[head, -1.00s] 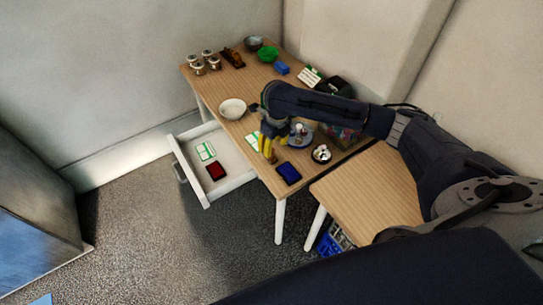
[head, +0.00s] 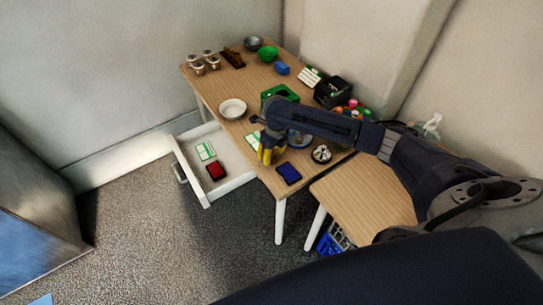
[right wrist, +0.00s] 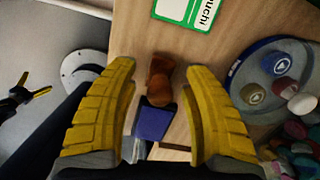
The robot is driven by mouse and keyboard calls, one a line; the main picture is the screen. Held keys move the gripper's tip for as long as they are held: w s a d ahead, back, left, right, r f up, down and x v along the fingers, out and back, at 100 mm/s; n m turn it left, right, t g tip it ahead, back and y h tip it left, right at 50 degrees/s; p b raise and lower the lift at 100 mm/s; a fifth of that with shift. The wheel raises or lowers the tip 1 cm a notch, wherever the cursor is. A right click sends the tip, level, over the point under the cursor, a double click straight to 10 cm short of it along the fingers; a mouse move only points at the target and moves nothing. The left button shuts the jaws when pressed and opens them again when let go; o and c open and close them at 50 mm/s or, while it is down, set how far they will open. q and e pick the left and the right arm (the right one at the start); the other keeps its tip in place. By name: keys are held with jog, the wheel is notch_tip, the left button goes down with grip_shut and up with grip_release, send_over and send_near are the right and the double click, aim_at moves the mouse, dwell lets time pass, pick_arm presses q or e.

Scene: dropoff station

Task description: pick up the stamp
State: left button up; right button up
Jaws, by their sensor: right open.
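The stamp (right wrist: 160,82) shows in the right wrist view as a brown, wooden-looking handle on the table. It is between the two yellow fingers of my right gripper (right wrist: 160,85), which are open with gaps on both sides. In the head view my right gripper (head: 268,156) is low over the front part of the table, and the stamp is hidden there. A blue pad (right wrist: 153,122) lies just below the stamp in the wrist view; the pad also shows in the head view (head: 288,173). My left gripper (right wrist: 24,97) shows small at the wrist view's left edge, fingers spread.
A green-bordered card (right wrist: 188,8) and a round blue tray (right wrist: 240,85) with small stamps flank the right gripper. The open drawer (head: 207,196) holds a card and a red pad. A white bowl (head: 232,108) stands left of the arm.

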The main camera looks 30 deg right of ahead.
grip_shut()
jog(key=shift+r, duration=0.1)
dwell(0.6)
notch_tip(320, 180, up, 20)
dwell(0.7)
dwell(1.1)
